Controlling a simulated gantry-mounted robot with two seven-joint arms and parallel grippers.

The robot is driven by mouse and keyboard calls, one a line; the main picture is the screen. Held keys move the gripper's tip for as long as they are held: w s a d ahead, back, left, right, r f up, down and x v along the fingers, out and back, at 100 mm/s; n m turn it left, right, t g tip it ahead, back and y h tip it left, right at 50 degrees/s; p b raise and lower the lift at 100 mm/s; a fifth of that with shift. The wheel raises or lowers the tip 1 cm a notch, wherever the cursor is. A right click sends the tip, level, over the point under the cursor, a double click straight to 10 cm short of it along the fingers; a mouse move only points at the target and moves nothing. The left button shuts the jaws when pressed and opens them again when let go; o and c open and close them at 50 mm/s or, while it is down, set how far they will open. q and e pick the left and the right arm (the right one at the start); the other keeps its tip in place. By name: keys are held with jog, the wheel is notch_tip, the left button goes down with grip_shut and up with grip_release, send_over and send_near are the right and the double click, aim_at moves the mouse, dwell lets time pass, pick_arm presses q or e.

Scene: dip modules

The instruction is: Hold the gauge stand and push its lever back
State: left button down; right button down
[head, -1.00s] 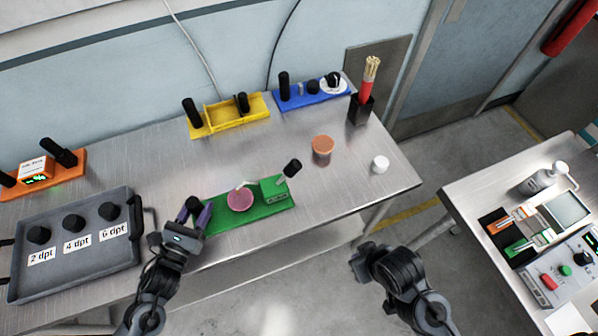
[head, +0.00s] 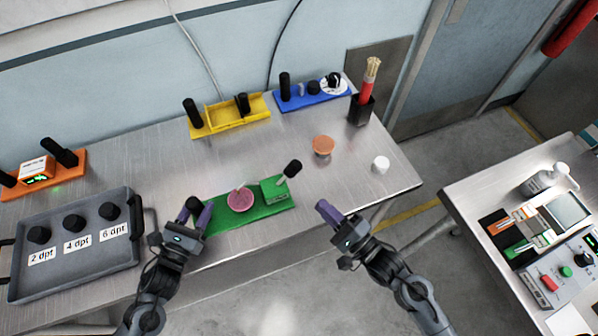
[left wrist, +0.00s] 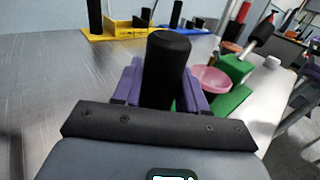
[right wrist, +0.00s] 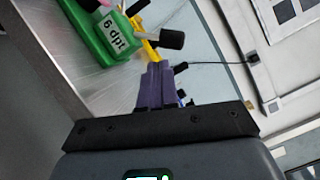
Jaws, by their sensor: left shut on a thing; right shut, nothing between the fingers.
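The green gauge stand (head: 226,217) lies near the front edge of the table, with a pink round dial (head: 241,200) and a raised block at its right end. A lever with a black knob (head: 292,168) leans up and right from that block. In the right wrist view the block carries a "6 dpt" label (right wrist: 117,34), and the black lever knob (right wrist: 172,40) is beyond my fingers. My left gripper (head: 196,212) is shut on the stand's black upright handle (left wrist: 166,70). My right gripper (head: 325,208) is shut and empty, right of the stand and apart from the lever.
A grey tray (head: 75,262) with several black-knobbed weights is at the left. Yellow (head: 226,122) and blue (head: 308,97) stands are at the back. An orange-brown cup (head: 323,146) and white cup (head: 380,164) sit right of the lever. The table between the lever and cups is clear.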

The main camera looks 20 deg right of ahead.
aim_at(287, 175)
jog(key=d+m, duration=0.1)
jog(key=d+f+t+y, duration=0.1)
jog(key=d, duration=0.1)
jog(key=d+m+t, duration=0.1)
jog(key=shift+w+d+f+m+y, duration=0.2)
jog(key=shift+w+d+m+y, duration=0.1)
jog(key=shift+w, duration=0.05)
jog(key=shift+w+r, duration=0.15)
jog(key=x, duration=1)
jog(key=shift+r, duration=0.2)
dwell(0.3)
